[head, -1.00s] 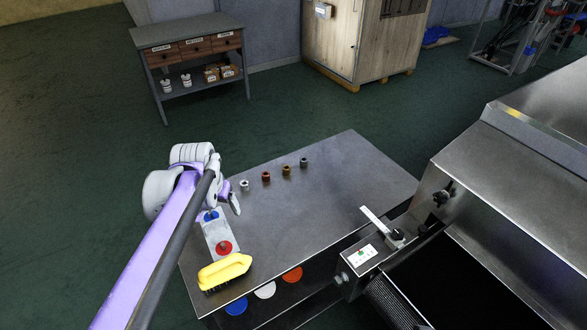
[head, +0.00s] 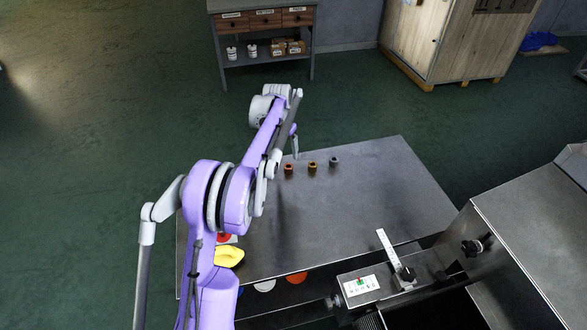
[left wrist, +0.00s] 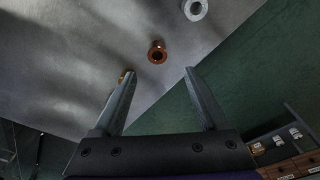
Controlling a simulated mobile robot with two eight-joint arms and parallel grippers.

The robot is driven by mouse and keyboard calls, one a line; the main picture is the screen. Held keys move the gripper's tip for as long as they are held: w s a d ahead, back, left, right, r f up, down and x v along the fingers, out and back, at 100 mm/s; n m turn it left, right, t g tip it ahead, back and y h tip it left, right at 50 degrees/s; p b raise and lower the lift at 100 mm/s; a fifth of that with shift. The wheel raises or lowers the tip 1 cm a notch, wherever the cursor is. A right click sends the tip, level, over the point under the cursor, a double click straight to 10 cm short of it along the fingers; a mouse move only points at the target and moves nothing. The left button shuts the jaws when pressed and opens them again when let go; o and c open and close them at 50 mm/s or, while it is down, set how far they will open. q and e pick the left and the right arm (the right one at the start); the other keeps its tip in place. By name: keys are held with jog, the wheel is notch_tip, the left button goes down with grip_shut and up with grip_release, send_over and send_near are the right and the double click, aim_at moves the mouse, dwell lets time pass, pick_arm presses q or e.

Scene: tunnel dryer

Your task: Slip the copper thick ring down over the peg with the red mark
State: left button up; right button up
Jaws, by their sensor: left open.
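The copper thick ring (head: 289,169) stands on the metal table, at the left of the rings visible in the head view. In the left wrist view the copper ring (left wrist: 157,52) is just beyond and between the fingertips, not held. My left gripper (head: 295,152) is above the table's far edge, behind the ring; its fingers (left wrist: 160,73) are open and empty. The red mark (head: 224,239) shows partly at the table's left side, mostly covered by my left arm; its peg is hidden. My right gripper is not in view.
A brass ring (head: 312,167) and a grey ring (head: 334,161) stand right of the copper one. A pale ring (left wrist: 195,9) shows in the wrist view. The table's middle and right (head: 380,200) are clear.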

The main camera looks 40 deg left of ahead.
aim_at(288, 164)
pick_arm(q)
jog(key=f, duration=0.7)
jog(key=shift+w+d+f, duration=0.15)
jog(key=shift+w+f, duration=0.25)
jog(key=shift+c, duration=0.2)
grip_shut()
